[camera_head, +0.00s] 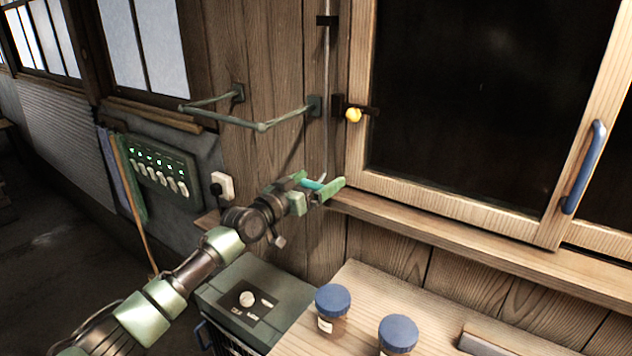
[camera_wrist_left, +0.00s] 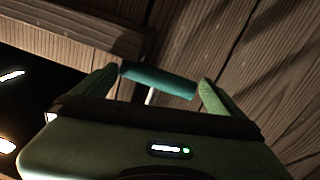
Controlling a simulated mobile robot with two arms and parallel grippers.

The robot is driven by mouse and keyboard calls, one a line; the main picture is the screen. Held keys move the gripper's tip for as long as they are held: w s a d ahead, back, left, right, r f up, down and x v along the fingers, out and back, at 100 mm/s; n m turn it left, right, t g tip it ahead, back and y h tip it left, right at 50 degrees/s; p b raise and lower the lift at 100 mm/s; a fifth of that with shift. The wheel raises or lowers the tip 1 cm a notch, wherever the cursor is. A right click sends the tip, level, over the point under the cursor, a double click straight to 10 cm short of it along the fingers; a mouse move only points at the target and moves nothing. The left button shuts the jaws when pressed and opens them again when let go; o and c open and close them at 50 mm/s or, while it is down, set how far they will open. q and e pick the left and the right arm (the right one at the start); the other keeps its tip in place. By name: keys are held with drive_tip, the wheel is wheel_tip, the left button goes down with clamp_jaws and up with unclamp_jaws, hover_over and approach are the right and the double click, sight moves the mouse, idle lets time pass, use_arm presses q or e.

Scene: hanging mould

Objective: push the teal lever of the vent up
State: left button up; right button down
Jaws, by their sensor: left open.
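The teal lever (camera_head: 311,184) is a short teal bar at the lower end of a thin vertical rod (camera_head: 326,90) that runs up the plank wall, left of the window frame. My left gripper (camera_head: 318,184) is at the lever, with its green fingers apart on either side of it. In the left wrist view the teal lever (camera_wrist_left: 158,80) lies crosswise between the two fingertips, with a pale rod below its left part. I cannot tell whether a finger touches it. The vent itself is not clearly seen. My right gripper is not in view.
A wooden sill (camera_head: 450,231) runs just right of my left gripper. A yellow knob (camera_head: 353,115) and a folding rail (camera_head: 262,126) are above. Two blue-lidded jars (camera_head: 333,298) stand on a wooden top below, beside a grey-green box (camera_head: 285,280). A switch panel (camera_head: 160,170) is at left.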

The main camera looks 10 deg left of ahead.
sight(325, 143)
use_arm(q)
drive_tip(key=c, duration=1.9)
drive_tip(key=r+p, duration=0.2)
drive_tip(key=r, duration=0.2)
drive_tip(key=r+p, duration=0.3)
drive_tip(key=r, duration=0.2)
drive_tip(key=shift+w+a, duration=0.2)
clamp_jaws()
drive_tip(key=shift+f, duration=0.1)
drive_tip(key=o, duration=0.9)
unclamp_jaws()
drive_tip(key=o, duration=0.5)
drive_tip(key=shift+s+d, duration=0.2)
drive_tip(key=o, duration=0.5)
drive_tip(key=shift+s+d+r, duration=0.2)
drive_tip(key=shift+d+r, duration=0.05)
drive_tip(key=shift+d, duration=0.25)
drive_tip(key=shift+a+f, duration=0.1)
drive_tip(key=shift+a, duration=0.3)
drive_tip(key=b+v, duration=0.2)
drive_tip(key=v, duration=0.5)
drive_tip(key=shift+s, duration=0.3)
